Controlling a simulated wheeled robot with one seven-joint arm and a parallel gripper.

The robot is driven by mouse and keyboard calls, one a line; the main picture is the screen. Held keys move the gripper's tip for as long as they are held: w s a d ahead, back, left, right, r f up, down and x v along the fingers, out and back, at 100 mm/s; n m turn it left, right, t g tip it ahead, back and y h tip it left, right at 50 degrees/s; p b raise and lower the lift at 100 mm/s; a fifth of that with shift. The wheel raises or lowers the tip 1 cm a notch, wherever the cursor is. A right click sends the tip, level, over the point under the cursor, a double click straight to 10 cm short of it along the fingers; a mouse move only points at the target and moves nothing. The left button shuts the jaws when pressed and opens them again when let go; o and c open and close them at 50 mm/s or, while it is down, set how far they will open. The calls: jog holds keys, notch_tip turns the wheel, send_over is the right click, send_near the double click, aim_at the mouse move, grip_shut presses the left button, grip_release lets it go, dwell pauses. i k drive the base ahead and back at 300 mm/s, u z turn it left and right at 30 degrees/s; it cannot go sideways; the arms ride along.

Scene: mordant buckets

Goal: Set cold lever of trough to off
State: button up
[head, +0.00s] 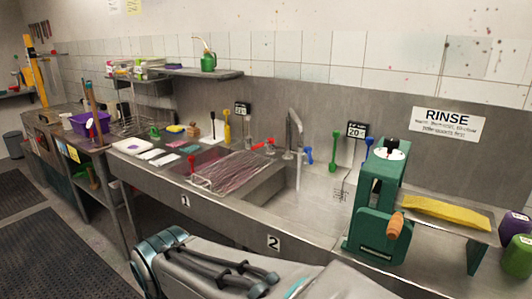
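The long steel trough (140,165) runs along the wall, with fronts marked 1 and 2. A tall curved faucet (296,130) stands at the back of the basin (262,195) marked 2. A thin pale vertical line below its spout looks like running water. A blue lever (308,156), likely the cold one, sits just right of the faucet's foot. A red lever (268,144) sits to its left. The blue lever's exact angle is too small to tell. Part of my grey arm crosses the bottom, in front of the trough. My gripper does not show.
A green hand-cranked machine (377,215) stands right of the basin. A yellow cloth (448,213) lies on a rack beside it. A green-handled tool (334,150) hangs behind. Purple (514,226) and green (517,256) containers stand far right. Dark mats (75,245) cover floor at left.

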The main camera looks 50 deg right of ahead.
aim_at(308, 150)
jog(key=z, duration=0.75)
jog(key=i, duration=1.05)
jog(key=z, duration=1.3)
jog(key=i, duration=0.35)
jog(key=z, duration=0.2)
